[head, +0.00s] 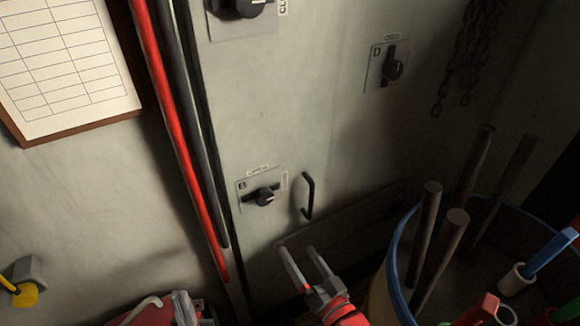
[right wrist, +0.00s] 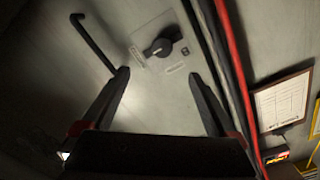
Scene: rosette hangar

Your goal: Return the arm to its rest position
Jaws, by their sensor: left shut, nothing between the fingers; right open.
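My right gripper (head: 299,251) is open and empty in front of the pale panel, below the black handle (head: 309,196) and the lower rotary knob (head: 264,196) marked B. In the right wrist view the open fingers (right wrist: 158,78) have the same knob (right wrist: 160,47) beyond them, and the handle (right wrist: 94,42) is to the left. I see no contact with either. My left gripper (head: 184,308) shows at the bottom edge, partly cut off by the frame. It is shut with nothing visible in it.
A blue-rimmed bin (head: 392,262) with several dark rods stands close right of my right gripper. Another knob (head: 392,68), marked D, and hanging chains (head: 466,50) are at upper right. Red (head: 180,135) and dark pipes run down the wall, beside a framed chart (head: 65,65).

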